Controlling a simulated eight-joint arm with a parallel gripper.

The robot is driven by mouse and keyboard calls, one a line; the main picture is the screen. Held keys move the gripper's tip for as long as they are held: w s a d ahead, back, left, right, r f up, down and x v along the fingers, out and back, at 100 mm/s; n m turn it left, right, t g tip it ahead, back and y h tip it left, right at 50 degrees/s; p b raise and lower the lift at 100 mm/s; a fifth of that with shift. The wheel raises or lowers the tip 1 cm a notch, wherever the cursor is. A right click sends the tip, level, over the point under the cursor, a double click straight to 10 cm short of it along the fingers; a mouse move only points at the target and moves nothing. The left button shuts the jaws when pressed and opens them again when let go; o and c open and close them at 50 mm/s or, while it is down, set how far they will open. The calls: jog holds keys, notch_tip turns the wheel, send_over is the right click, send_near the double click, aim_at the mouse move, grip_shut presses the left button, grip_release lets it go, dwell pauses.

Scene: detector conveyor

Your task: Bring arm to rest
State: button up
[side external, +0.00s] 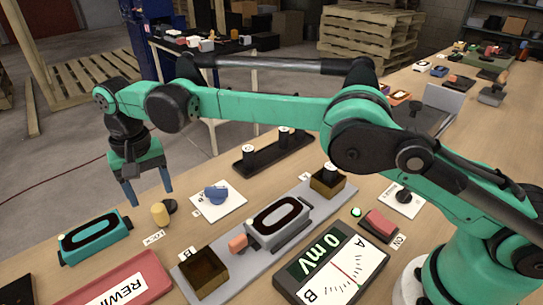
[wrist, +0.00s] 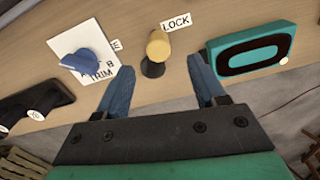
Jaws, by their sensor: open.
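My teal arm reaches out to the left in the side external view. My gripper (side external: 149,188) hangs with its fingers down at the table's back edge. Its two blue fingers are apart with nothing between them; they also show in the wrist view (wrist: 162,85). In the wrist view a yellow knob on a dark base (wrist: 158,46), by a LOCK label, lies beyond the gap between the fingers. It also stands on the table in the side external view (side external: 160,214). A blue knob (side external: 216,194) on a white card is to the right of my gripper.
A teal device with an oval (side external: 95,238) lies at the left. The conveyor (side external: 265,248) carries a grey oval device (side external: 280,222) between two open boxes. A meter (side external: 332,268) reading 0 mV stands in front. A red REWIND-like tray (side external: 118,283) is at front left. A dark rack (side external: 272,152) stands behind.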

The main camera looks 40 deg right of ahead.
jog(key=shift+r, duration=0.15)
jog(key=shift+d+r, duration=0.25)
jog(key=shift+r, duration=0.05)
jog(key=s+d+r+t, duration=0.35)
jog(key=d+r, duration=0.55)
jog(key=d, duration=0.3)
jog(key=s+d+f+n+t, duration=0.1)
jog(key=s+d+f+t, duration=0.2)
jog(key=s+d, duration=0.7)
jog(key=s+f, duration=0.1)
jog(key=s, duration=0.2)
jog(key=shift+s+d+n+t, duration=0.2)
jog(key=shift+d+n+t, duration=0.05)
jog(key=shift+n+t, duration=0.1)
